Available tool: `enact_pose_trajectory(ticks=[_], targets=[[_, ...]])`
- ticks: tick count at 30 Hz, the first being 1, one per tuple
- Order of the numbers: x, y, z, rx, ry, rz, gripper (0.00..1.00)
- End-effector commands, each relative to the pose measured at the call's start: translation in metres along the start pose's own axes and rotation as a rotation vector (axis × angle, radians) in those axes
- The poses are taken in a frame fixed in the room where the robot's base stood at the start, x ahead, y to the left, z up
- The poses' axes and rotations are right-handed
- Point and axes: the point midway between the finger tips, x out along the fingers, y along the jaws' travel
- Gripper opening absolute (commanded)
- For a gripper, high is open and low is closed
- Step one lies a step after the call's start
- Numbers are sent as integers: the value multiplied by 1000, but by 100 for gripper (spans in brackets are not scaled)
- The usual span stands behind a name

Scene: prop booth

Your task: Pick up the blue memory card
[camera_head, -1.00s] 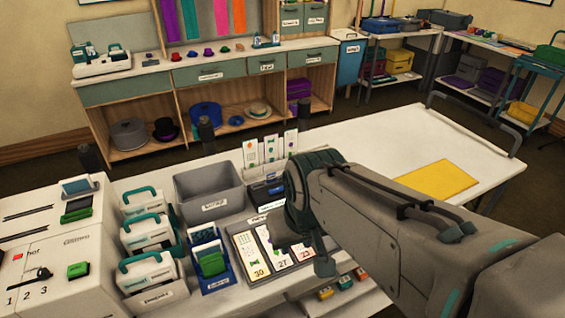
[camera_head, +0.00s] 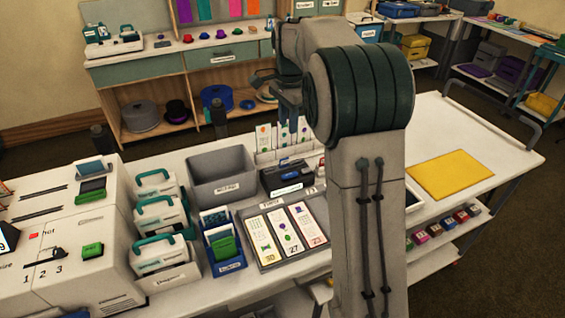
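I cannot make out for certain which thing is the blue memory card. A small blue flat piece (camera_head: 91,168) stands on top of the white machine (camera_head: 60,262) at the left, behind a green piece (camera_head: 92,186). A blue holder (camera_head: 223,263) with white and green cards stands on the table. My gripper (camera_head: 278,97) is raised above the back of the table, near the upright cards, apart from these blue things. Its fingers are small and partly overlapped by my arm, so their opening is unclear. I see nothing held in it.
A grey bin (camera_head: 216,178), a card tray (camera_head: 268,263), a black device (camera_head: 287,178) and several teal-handled units (camera_head: 160,220) crowd the table. A yellow sheet (camera_head: 450,175) lies at the right, with free table around it. Small coloured blocks (camera_head: 436,230) sit on the lower shelf.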

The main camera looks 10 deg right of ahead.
Motion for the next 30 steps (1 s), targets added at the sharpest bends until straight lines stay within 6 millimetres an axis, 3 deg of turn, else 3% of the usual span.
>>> enact_pose_trajectory(ticks=[3, 8, 11, 21, 30], targets=[[14, -24, -8, 102, 0, 23, 31], [23, -38, -12, 174, 1, 36, 31], [32, -40, -12, 189, 1, 40, 31], [94, -37, -12, 188, 1, 41, 31], [118, -36, -13, 187, 1, 40, 31]])
